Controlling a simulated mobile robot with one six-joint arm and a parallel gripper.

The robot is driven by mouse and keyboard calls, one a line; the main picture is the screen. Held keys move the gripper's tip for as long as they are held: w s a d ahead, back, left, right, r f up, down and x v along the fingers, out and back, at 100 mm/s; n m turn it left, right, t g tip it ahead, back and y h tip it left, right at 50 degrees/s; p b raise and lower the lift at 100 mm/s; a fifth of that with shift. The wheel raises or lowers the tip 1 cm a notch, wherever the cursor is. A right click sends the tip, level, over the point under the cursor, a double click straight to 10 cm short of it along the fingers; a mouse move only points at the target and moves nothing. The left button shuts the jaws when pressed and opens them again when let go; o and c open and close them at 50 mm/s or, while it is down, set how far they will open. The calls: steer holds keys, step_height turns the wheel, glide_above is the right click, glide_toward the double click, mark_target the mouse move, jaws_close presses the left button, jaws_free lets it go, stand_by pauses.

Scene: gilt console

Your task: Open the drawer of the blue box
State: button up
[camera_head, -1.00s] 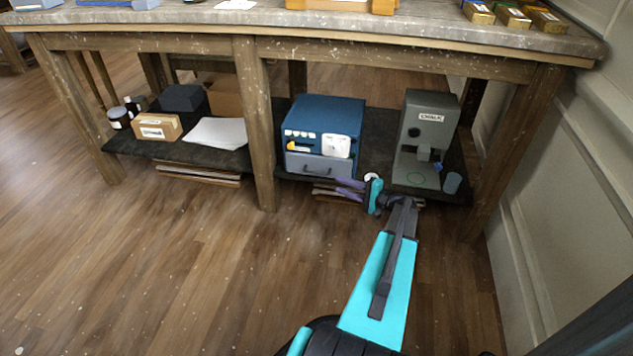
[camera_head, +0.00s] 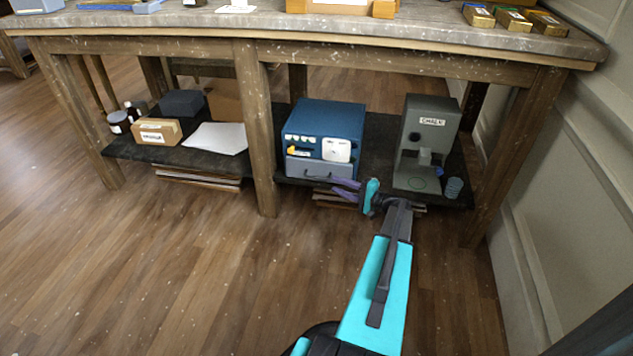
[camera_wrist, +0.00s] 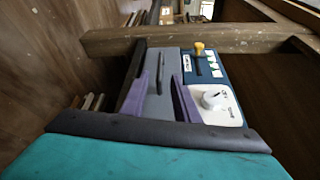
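The blue box (camera_head: 335,125) stands on the lower shelf, right of the middle leg. Its grey drawer (camera_head: 305,168) is low on the front and looks shut. A dark bar handle (camera_wrist: 160,74) shows on the drawer front in the wrist view. My gripper (camera_head: 340,187) is just in front of the drawer, at its lower right. In the wrist view, the two purple fingers of my gripper (camera_wrist: 160,82) are apart with the handle lying between them. I cannot tell whether they touch it.
A grey chalk machine (camera_head: 430,120) and a small ribbed blue-grey cup (camera_head: 453,188) stand right of the box. The wooden middle leg (camera_head: 258,140) is close on the left. A stack of boards (camera_head: 335,200) lies beneath the shelf. The floor in front is clear.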

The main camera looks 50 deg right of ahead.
mark_target(318, 178)
steer(key=w, duration=0.3)
steer(key=w+a+b, duration=0.1)
steer(key=w, duration=0.2)
steer(key=w+b, duration=0.1)
steer(key=w, duration=0.2)
steer(key=shift+w+a+f, duration=0.35)
steer(key=shift+f, duration=0.05)
